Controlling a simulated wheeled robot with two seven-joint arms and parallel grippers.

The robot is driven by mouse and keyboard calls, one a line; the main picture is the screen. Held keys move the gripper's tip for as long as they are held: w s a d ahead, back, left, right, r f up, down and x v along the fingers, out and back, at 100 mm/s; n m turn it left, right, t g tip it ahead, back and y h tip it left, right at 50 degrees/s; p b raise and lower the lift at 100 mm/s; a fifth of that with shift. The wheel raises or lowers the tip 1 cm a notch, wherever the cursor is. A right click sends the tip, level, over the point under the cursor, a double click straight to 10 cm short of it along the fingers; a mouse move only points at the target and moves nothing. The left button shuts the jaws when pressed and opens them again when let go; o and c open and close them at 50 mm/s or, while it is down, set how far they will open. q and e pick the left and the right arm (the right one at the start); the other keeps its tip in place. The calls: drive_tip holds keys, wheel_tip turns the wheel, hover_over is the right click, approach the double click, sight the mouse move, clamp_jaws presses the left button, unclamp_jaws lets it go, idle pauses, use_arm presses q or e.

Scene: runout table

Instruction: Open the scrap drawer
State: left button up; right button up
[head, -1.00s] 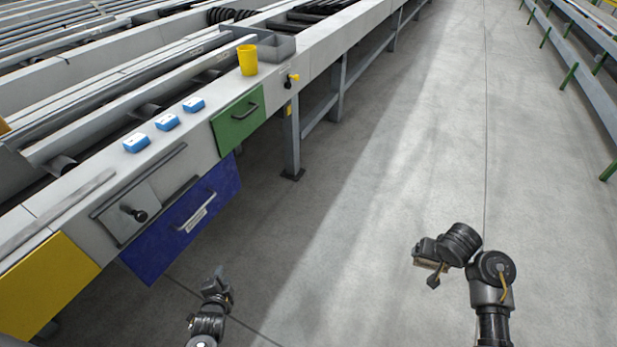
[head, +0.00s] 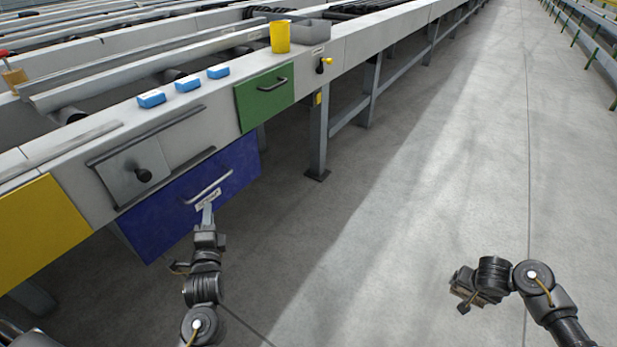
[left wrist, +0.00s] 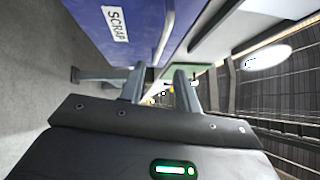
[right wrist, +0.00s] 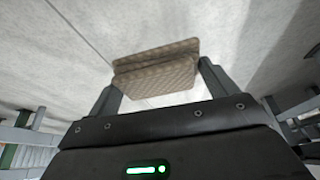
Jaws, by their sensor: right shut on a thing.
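The scrap drawer (head: 150,235) has a blue front below the table edge, with a grey bar handle (head: 208,186) and a white label (head: 209,199). The label reads SCRAP in the left wrist view (left wrist: 116,24), where the handle (left wrist: 163,40) also shows. The drawer looks shut. My left gripper (head: 208,212) is in front of the label, just below the handle. Its fingers (left wrist: 160,88) are open with nothing between them, and the handle lies ahead of the gap.
A green drawer (head: 264,97) and a grey panel with a black knob (head: 143,175) adjoin the blue drawer. A yellow panel (head: 40,225) is at left. Several blue boxes (head: 187,85) and a yellow cup (head: 280,37) stand on the table. The floor (head: 400,200) is clear.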

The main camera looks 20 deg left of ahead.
sight(211, 187)
wheel_tip(211, 187, down, 3)
drive_tip(key=shift+r+b, duration=0.1)
drive_tip(key=shift+b, duration=1.1)
use_arm(q)
drive_tip(key=shift+x, duration=5.4)
drive_tip(key=shift+f, duration=0.1)
clamp_jaws()
